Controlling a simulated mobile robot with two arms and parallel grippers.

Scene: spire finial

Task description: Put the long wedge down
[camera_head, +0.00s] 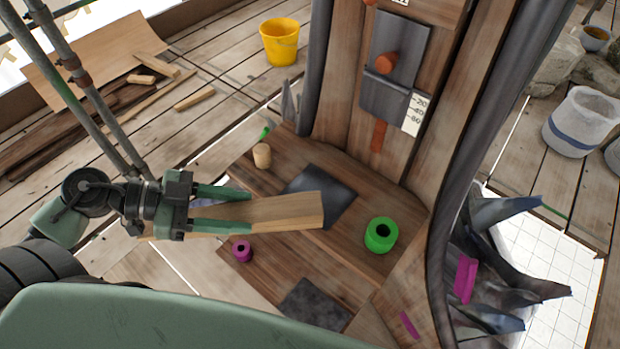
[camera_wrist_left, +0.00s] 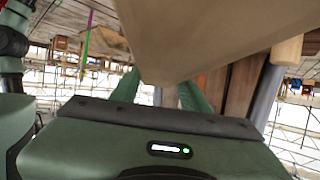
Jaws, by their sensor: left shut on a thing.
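The long wedge (camera_head: 270,213) is a pale wooden piece, held roughly level above the brown wooden platform (camera_head: 300,160). My left gripper (camera_head: 222,208) is shut on it, with one green finger on each side. The far end of the wedge reaches over a dark square plate (camera_head: 335,190). In the left wrist view the wedge (camera_wrist_left: 220,35) fills the upper middle, close to the camera, between the green fingers (camera_wrist_left: 158,92). Whether the wedge touches anything below is hard to tell. My right gripper does not show.
On the platform are a green ring (camera_head: 381,235), a small magenta ring (camera_head: 241,251), a wooden peg (camera_head: 262,155) and a second dark plate (camera_head: 314,305). A wooden post with a grey plate (camera_head: 395,65) rises behind. A yellow bucket (camera_head: 280,42) stands further back.

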